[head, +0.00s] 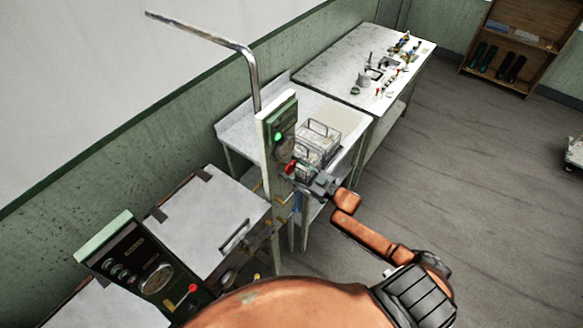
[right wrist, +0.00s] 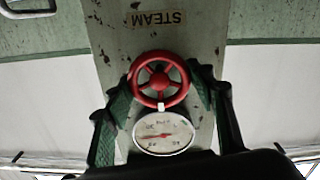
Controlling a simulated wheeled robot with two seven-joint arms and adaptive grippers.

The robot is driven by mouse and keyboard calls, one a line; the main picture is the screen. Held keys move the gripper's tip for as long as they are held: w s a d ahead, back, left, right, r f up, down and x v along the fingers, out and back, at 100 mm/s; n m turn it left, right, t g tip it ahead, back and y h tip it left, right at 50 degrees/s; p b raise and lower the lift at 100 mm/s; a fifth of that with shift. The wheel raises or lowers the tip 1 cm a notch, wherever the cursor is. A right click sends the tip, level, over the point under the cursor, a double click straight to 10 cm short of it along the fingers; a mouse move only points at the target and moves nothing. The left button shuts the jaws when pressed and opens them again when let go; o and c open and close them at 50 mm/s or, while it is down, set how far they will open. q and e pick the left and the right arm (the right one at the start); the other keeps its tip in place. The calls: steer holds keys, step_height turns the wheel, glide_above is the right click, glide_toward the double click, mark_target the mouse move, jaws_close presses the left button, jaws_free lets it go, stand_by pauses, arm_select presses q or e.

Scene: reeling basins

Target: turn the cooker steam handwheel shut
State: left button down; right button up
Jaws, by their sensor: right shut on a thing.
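The red steam handwheel (right wrist: 160,68) sits on a pale, worn panel (right wrist: 119,50) under an upside-down STEAM label. In the head view the handwheel (head: 290,168) is a small red spot on the upright post, partly covered by my right gripper (head: 304,180). My right gripper (right wrist: 163,84) has one dark green finger on each side of the wheel's rim and is shut on it. A round white gauge (right wrist: 163,133) shows just below the wheel in the right wrist view. My left gripper is not in view.
A control panel (head: 124,252) with a dial and a red-knobbed lever stands at lower left. Wire baskets (head: 318,142) sit on the metal table behind the post. A bent pipe (head: 232,43) rises above it.

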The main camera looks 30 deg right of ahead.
steer(key=shift+f, duration=0.15)
stand_by(0.3)
steer(key=o, duration=1.2)
steer(key=v, duration=1.2)
steer(key=shift+f, duration=0.1)
